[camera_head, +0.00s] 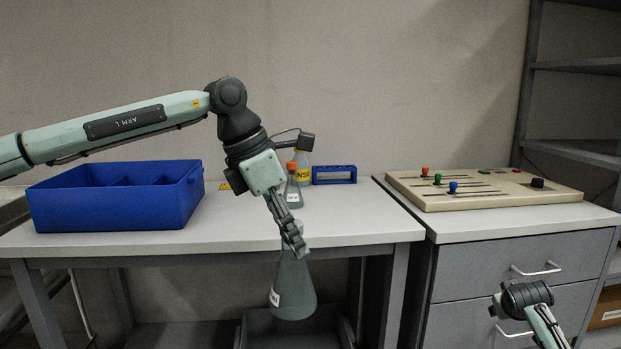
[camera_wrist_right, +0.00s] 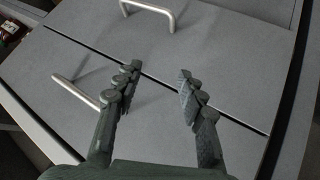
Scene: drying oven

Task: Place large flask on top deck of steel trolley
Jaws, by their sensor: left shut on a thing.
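The large flask (camera_head: 293,286) is a greenish conical flask with a white label. It hangs upright from my left gripper (camera_head: 294,238), in front of the table's front edge and lower than the tabletop. My left gripper is shut on the flask's neck. My right gripper (camera_wrist_right: 155,85) is open and empty in the right wrist view, in front of grey drawer fronts. In the head view only part of my right arm shows at the bottom right. I cannot make out the steel trolley for certain.
A blue bin (camera_head: 118,205) stands on the table (camera_head: 230,235). A smaller flask with an orange stopper (camera_head: 292,190), a bottle (camera_head: 304,165) and a blue rack (camera_head: 334,175) stand at the back. A slider board (camera_head: 480,190) lies on the drawer cabinet (camera_head: 500,262). A dark bin (camera_head: 262,330) is below the table.

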